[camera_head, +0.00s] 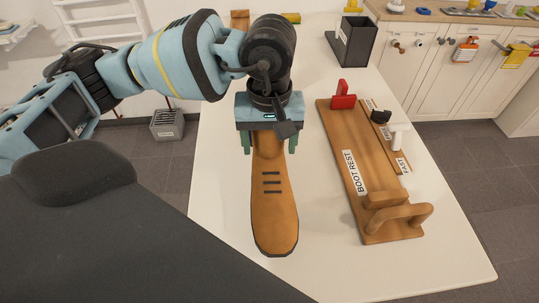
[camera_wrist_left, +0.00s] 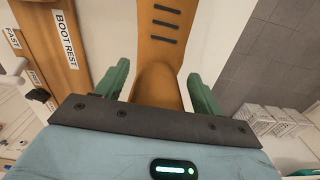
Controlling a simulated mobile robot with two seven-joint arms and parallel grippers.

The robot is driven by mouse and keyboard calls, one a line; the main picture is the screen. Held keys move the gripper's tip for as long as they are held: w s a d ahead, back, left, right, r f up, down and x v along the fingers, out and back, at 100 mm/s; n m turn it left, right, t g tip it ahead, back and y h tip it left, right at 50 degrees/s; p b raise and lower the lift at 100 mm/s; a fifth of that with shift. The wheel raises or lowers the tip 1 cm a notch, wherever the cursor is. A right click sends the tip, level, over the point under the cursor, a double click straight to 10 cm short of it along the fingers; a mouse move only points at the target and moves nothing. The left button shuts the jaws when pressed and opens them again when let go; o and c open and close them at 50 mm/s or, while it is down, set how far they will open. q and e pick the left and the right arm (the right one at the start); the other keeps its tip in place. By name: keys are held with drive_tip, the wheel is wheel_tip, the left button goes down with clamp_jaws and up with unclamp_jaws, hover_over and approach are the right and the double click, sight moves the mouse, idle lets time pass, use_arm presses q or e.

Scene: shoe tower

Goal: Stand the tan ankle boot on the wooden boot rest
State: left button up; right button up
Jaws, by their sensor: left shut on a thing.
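The tan ankle boot (camera_head: 273,205) hangs below my left gripper (camera_head: 264,145) in the head view, its toe toward the bottom of the picture. The left gripper is shut on the boot's upper part; in the left wrist view its green fingers (camera_wrist_left: 158,88) stand on both sides of the boot (camera_wrist_left: 160,50). Whether the sole touches the white table cannot be told. The wooden boot rest (camera_head: 348,150) lies to the right of the boot, labelled BOOT REST, and also shows in the left wrist view (camera_wrist_left: 84,78). My right gripper is not in view.
The boot rest carries a red block (camera_head: 343,100) at its far end and a wooden loop handle (camera_head: 405,218) at its near end. A smaller board with a FAST label, a black piece and a white post (camera_head: 398,138) lies alongside. A dark open box (camera_head: 354,42) stands farther back. White table (camera_head: 225,190) surrounds the boot.

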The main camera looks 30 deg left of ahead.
use_arm(q)
drive_tip(key=shift+r, duration=1.55)
drive_tip(key=f+m, duration=0.1)
drive_tip(key=m, duration=0.1)
drive_tip(key=s+m, duration=0.1)
drive_tip(key=shift+s+f+m, duration=0.1)
drive_tip(key=shift+f+m, duration=0.3)
drive_tip(key=m, duration=0.1)
drive_tip(key=s+f+m, duration=0.1)
drive_tip(key=m, duration=0.1)
drive_tip(key=shift+f, duration=0.15)
